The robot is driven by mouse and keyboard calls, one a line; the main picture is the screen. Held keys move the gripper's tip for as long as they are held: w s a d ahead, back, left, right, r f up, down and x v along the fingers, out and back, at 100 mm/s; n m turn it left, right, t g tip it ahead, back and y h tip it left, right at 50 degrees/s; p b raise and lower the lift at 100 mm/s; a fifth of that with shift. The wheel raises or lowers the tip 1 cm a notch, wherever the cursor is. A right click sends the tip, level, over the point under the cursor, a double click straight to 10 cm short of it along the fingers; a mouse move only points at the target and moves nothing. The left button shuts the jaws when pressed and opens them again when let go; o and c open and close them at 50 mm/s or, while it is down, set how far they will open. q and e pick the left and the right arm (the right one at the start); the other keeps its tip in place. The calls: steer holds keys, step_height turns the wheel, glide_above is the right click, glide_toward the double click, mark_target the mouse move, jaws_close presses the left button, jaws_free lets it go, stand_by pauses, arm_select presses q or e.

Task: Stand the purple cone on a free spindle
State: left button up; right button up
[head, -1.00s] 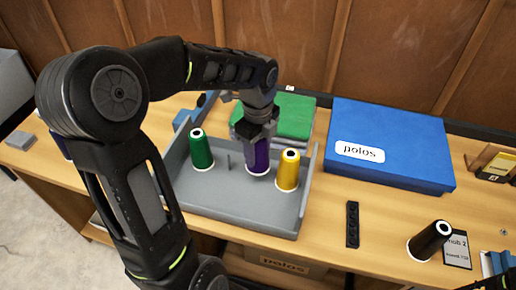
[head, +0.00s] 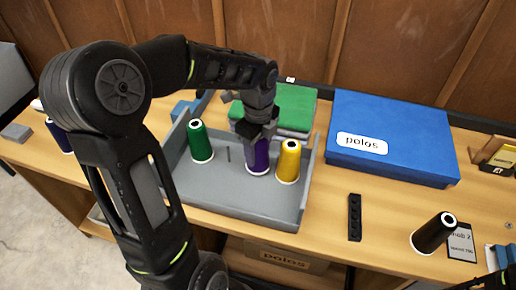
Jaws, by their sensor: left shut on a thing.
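The purple cone (head: 258,158) stands upright in the grey tray (head: 240,206), between the green cone (head: 200,142) and the yellow cone (head: 289,161). My left gripper (head: 256,139) is shut on its upper part from above, and the fingers hide its top. Whether its base rests on the tray floor or on a spindle cannot be told. A bare spindle (head: 229,154) stands in the tray between the green and purple cones. My right gripper does not show clearly; only a dark bit of my arm is at the lower right edge.
A blue box (head: 390,139) marked "polos" and a green box (head: 288,109) lie behind the tray. A dark blue cone (head: 60,136) is partly hidden at left.

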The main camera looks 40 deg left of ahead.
arm_select(q)
steer(key=shift+f, duration=0.25)
stand_by(0.3)
steer(key=shift+f+b, duration=0.15)
steer(key=shift+b, duration=0.15)
steer(key=o, duration=1.6)
steer(key=shift+r, duration=4)
